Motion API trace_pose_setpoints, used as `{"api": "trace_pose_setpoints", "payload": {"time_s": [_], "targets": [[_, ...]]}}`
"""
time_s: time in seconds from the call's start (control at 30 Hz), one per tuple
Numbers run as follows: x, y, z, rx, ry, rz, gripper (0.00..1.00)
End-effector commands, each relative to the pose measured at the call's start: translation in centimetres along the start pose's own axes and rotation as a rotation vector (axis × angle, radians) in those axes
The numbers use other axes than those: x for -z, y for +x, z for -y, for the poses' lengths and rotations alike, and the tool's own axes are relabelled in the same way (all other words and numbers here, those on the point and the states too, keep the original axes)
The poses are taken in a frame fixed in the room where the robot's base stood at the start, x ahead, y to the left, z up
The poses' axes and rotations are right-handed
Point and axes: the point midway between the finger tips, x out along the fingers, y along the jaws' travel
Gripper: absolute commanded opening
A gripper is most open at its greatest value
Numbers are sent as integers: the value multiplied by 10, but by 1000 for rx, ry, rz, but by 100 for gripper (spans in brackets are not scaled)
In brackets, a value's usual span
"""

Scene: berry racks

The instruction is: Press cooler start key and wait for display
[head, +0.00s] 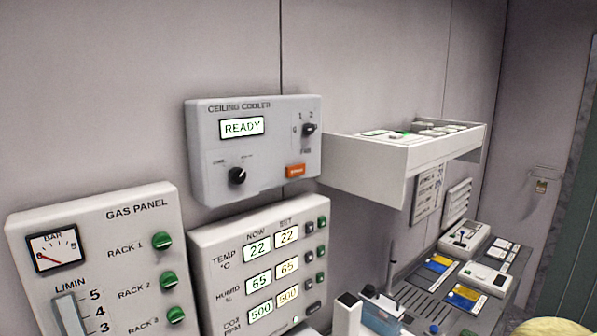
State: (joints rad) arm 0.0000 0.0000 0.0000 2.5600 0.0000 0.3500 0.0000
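The ceiling cooler panel (207,170) is a grey box on the wall, upper middle in the head view. Its display (242,127) is lit and reads READY. An orange key (295,171) sits at its lower right; its small label is too blurred to read. A black knob (237,176) is at the lower left and a small dark switch (309,129) at the upper right, near the marks 1 and 2. Nothing covers the panel or the orange key. I cannot make out my gripper in this view.
Below the cooler is a panel with lit readouts (257,250) for temperature, humidity and CO2. A gas panel (136,207) with green knobs is at left. A white shelf (365,162) juts out right of the cooler. A bench (420,300) with devices lies lower right.

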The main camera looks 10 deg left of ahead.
Motion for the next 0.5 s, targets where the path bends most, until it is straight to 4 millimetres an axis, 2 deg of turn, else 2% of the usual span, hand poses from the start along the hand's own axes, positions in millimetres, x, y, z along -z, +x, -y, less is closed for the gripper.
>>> {"api": "trace_pose_setpoints", "payload": {"time_s": [0.03,0.3,0.5], "targets": [[0,0,0,0,0,0,52],[0,0,0,0,0,0,0],[0,0,0,0,0,0,0]]}}
